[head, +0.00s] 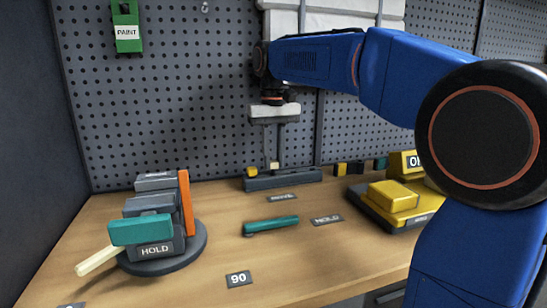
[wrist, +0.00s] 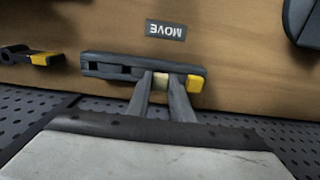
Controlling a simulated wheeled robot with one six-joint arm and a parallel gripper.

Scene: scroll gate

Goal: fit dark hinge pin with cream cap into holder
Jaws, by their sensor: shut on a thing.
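My gripper (head: 274,158) points down at the dark holder (head: 302,180) at the back of the bench. It is shut on the pin with the cream cap (head: 274,166). In the wrist view the cream cap (wrist: 161,80) shows between my two fingertips (wrist: 161,88), over the dark holder (wrist: 106,66). The pin's dark shaft is hidden, so I cannot tell how deep it sits. A yellow cap (wrist: 195,85) is at one end of the holder, beside the cream cap. Open slots show toward the holder's other end.
A MOVE label (head: 282,198) lies in front of the holder. A teal bar (head: 270,225) lies mid-bench near another label. A grey turntable (head: 168,260) with HOLD block stands left. Yellow blocks (head: 393,195) stand right. The pegboard (head: 150,90) rises close behind.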

